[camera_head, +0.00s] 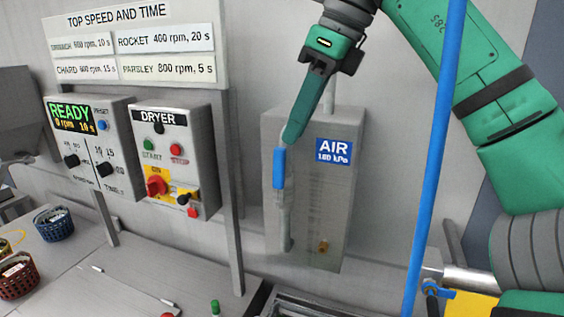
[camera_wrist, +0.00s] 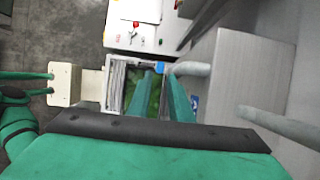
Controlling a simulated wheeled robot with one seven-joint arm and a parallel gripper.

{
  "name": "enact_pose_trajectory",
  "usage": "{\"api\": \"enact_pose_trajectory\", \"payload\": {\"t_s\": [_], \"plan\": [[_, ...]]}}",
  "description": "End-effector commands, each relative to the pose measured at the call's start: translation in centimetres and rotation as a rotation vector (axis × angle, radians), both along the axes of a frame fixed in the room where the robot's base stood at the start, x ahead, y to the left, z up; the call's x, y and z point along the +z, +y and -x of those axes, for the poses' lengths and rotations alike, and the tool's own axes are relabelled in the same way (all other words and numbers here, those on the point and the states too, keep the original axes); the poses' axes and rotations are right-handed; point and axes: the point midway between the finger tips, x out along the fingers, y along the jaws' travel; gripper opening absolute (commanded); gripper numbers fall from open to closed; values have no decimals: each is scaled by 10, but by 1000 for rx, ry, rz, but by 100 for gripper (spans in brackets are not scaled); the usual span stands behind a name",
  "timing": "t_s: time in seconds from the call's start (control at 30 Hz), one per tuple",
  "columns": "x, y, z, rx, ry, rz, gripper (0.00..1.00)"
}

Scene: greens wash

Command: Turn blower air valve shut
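The grey air box (camera_head: 345,195) on the wall has a blue "AIR" label with a small pressure reading on its front. A lever with a blue grip (camera_head: 279,168) stands at the box's left side, above a grey pipe (camera_head: 286,220). My gripper (camera_head: 290,138) reaches down from above, its fingertips at the top of the blue grip. In the wrist view my two teal fingers (camera_wrist: 160,78) show a narrow gap, with the blue grip (camera_wrist: 153,67) at their tips. Whether they clasp it is unclear.
A dryer panel (camera_head: 174,150) and a "READY" control panel (camera_head: 90,145) are left of the air box. A blue hose or pole (camera_head: 435,160) crosses in front at the right. Blue (camera_head: 54,222) and red (camera_head: 18,276) baskets stand on the counter (camera_head: 60,285) at lower left.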

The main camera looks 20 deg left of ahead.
Motion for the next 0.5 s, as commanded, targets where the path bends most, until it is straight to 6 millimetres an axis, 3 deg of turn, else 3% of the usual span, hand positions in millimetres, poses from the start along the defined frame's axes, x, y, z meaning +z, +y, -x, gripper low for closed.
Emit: {"api": "enact_pose_trajectory", "payload": {"t_s": [0.3,0.5], "plan": [[-49,20,-1,4,2,-2,19],[-72,27,-1,-2,1,-1,19]]}}
